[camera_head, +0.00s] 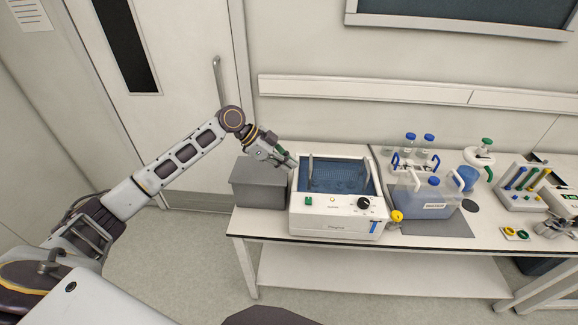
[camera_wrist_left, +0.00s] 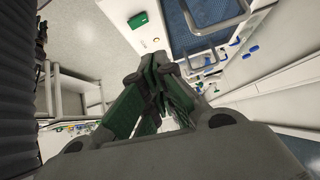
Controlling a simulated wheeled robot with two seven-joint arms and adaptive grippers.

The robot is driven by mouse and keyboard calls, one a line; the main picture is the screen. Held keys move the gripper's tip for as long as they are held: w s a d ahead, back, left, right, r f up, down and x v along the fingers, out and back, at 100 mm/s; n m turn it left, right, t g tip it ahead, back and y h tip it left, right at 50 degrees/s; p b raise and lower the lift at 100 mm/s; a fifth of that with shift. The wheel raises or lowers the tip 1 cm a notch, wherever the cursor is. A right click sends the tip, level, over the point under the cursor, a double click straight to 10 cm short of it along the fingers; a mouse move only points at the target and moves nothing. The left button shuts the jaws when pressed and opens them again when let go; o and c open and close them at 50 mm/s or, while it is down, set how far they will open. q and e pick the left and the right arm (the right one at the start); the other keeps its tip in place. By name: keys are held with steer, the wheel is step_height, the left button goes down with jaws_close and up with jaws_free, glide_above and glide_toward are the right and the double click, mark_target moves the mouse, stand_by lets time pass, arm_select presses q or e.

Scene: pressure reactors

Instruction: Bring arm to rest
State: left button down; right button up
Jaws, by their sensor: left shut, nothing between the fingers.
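My left arm reaches in from the left in the head view. My left gripper (camera_head: 291,161) is shut and empty, just above the back left corner of a white water-bath-like device (camera_head: 335,224) with a blue basin. In the left wrist view the fingers of the left gripper (camera_wrist_left: 166,62) are together with nothing between them. The same device shows beyond them, with its blue basin (camera_wrist_left: 205,22) and a metal handle. I cannot tell whether the fingertips touch its rim.
A grey box (camera_head: 261,184) stands on the bench left of the device. To the right are a blue container (camera_head: 424,200) with handles, blue-capped bottles (camera_head: 428,141), and a rack with coloured items (camera_head: 522,190). A door (camera_head: 180,75) is behind my arm. Floor left of the bench is free.

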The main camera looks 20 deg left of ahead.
stand_by(0.3)
arm_select(q)
steer(key=s+d+f+n+y, duration=0.1)
steer(key=s+d+f+n, duration=0.1)
steer(key=s+d+f, duration=0.4)
steer(key=s+d+f+n+y, duration=0.1)
steer(key=s+d+f, duration=0.2)
steer(key=s+f, duration=0.4)
steer(key=s+a+f+n+y, duration=0.25)
steer(key=s+a+n, duration=0.2)
steer(key=s, duration=0.25)
steer(key=s+a+f+n+y, duration=0.2)
steer(key=s+a+n+y, duration=0.2)
steer(key=s+n, duration=0.3)
steer(key=s+f+m, duration=0.2)
steer(key=s+f, duration=0.1)
steer(key=f, duration=3)
steer(key=s+a+f+g, duration=0.1)
steer(key=s+f, duration=0.9)
steer(key=s, duration=0.1)
steer(key=s+a+f+g, duration=0.1)
steer(key=s+a+f, duration=0.1)
steer(key=s+f, duration=0.8)
steer(key=shift+s+a, duration=0.25)
steer(key=shift+s, duration=0.6)
